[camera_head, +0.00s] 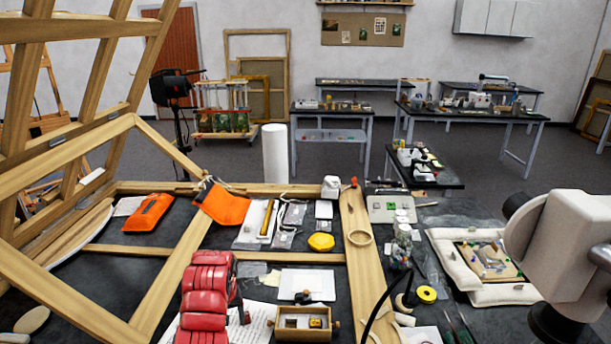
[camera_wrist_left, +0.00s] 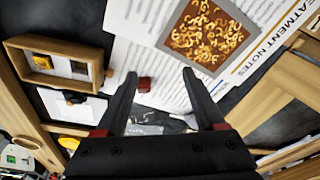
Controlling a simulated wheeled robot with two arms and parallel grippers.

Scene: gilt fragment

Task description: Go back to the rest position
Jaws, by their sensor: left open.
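My left arm comes up from the lower left in the head view, with red casing. My left gripper (camera_head: 243,308) is over the papers near the front of the table, mostly hidden by the arm there. In the left wrist view its two dark fingers (camera_wrist_left: 160,80) are apart with nothing gripped. A small dark red block (camera_wrist_left: 144,85) shows between the fingertips, on the papers; I cannot tell its distance from them. A small wooden box (camera_head: 290,335) with a yellow piece (camera_head: 315,323) in it stands to the gripper's right. My right gripper is not in view.
A large wooden frame (camera_head: 165,290) leans over the left side. A white device (camera_head: 565,245) and a padded tray (camera_head: 450,270) are at the right. The notes sheet (camera_wrist_left: 130,30) lies below the gripper.

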